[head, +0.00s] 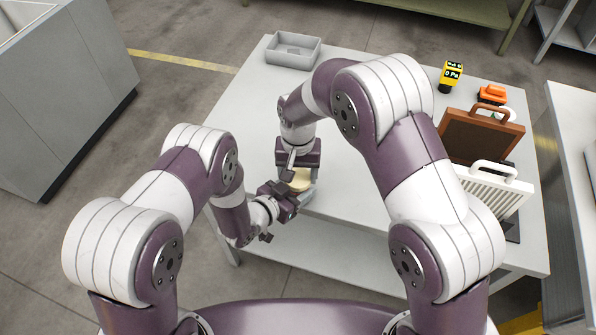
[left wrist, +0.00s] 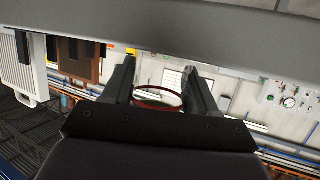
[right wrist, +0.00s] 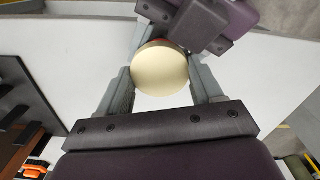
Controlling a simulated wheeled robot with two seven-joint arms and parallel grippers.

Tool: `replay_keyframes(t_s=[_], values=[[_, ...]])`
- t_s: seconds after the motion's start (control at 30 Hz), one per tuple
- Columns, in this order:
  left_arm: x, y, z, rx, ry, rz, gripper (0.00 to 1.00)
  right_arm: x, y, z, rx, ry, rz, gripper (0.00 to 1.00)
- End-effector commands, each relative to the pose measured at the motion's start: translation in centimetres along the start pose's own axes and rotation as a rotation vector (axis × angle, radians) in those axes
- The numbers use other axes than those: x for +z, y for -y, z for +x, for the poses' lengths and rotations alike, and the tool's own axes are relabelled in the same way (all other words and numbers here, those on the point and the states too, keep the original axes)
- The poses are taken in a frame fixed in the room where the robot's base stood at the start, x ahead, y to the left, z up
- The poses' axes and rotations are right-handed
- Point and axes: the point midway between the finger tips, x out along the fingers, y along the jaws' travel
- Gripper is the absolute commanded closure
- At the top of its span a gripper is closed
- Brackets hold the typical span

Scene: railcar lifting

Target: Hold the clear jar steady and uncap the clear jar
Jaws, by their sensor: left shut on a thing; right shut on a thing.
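The clear jar shows in the left wrist view as a see-through shape with a red ring (left wrist: 158,97) between the fingers of my left gripper (left wrist: 160,92). Its round cream lid (right wrist: 160,70) shows in the right wrist view between the fingers of my right gripper (right wrist: 160,82). In the head view the lid (head: 300,180) is at the table's near edge, with my left gripper (head: 292,196) at its lower left and my right gripper (head: 299,172) above it. Both grippers are shut, left on the jar and right on the lid. Most of the jar body is hidden.
The grey table (head: 380,220) has an empty grey tray (head: 293,50) at its back left. A yellow gauge (head: 451,76), an orange item (head: 492,94), a brown case (head: 482,135) and a white ribbed case (head: 490,190) stand at the right. The table's left side is clear.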

Motion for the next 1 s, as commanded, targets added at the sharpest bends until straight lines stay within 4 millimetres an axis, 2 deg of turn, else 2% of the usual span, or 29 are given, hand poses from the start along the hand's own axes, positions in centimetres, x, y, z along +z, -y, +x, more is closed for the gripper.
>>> replay_keyframes(t_s=[0.27,1.0], values=[[0.0,0.0,0.0,0.0,-0.001,0.0,1.0,0.0,0.0,-0.1,0.0,-0.001,0.001,0.71],[0.0,0.0,0.0,0.0,-0.001,0.0,1.0,0.0,0.0,-2.2,0.0,-0.001,0.001,0.71]])
